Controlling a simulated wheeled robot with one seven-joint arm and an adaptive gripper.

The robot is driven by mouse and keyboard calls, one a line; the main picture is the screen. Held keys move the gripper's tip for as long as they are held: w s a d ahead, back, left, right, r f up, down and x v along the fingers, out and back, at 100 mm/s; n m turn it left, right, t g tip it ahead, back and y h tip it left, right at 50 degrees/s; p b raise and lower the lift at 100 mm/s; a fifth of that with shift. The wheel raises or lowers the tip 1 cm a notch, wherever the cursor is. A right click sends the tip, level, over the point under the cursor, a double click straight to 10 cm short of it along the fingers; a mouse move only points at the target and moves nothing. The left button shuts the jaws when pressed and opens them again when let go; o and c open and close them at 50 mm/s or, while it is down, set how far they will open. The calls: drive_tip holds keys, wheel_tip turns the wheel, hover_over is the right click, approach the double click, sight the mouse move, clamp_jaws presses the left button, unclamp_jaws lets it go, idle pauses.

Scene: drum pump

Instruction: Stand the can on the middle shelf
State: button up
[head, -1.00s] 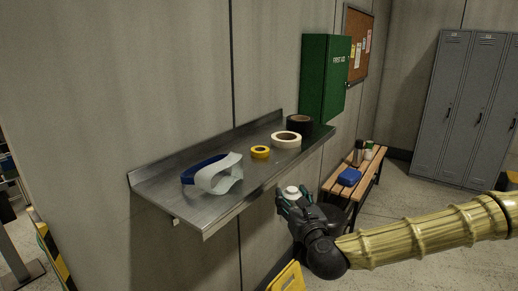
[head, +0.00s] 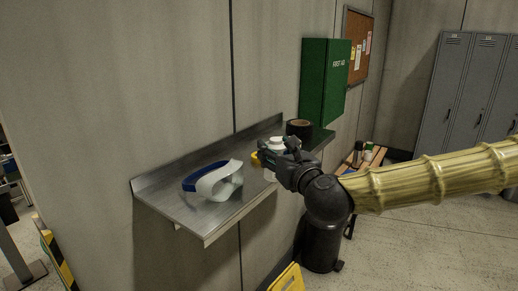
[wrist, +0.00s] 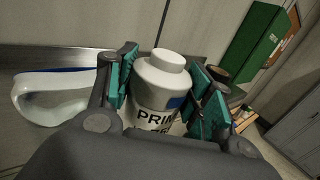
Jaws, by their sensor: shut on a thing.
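The can is a white bottle-like can (wrist: 162,82) with a rounded cap and dark lettering on its label. It stands upright between the teal pads of my gripper (wrist: 165,92) in the wrist view. In the head view my gripper (head: 275,155) is shut on the can, whose white top (head: 277,141) shows above the fingers. Gripper and can are over the right half of the steel shelf (head: 207,218), near its front edge.
A face shield (head: 217,184) with a blue band lies on the left of the shelf. A yellow tape roll (head: 255,159) shows just left of my gripper and a black roll (head: 299,128) behind it. A green first aid cabinet (head: 325,80) hangs at the right end.

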drive_tip(key=w+a+f+p, duration=0.1)
drive_tip(key=w+p, duration=0.1)
drive_tip(key=w, duration=0.2)
drive_tip(key=w+a+f+p, duration=0.1)
drive_tip(key=w+a+p, duration=0.1)
drive_tip(key=w, duration=0.2)
drive_tip(key=w+a+f+p, duration=0.1)
drive_tip(key=w+p, duration=0.2)
drive_tip(key=w, duration=0.2)
drive_tip(key=shift+a+f, duration=0.15)
drive_tip(key=shift+f, duration=0.7)
drive_tip(key=shift+f, duration=0.2)
drive_tip(key=o, duration=1.3)
drive_tip(key=shift+o, duration=0.2)
drive_tip(key=shift+r, duration=0.1)
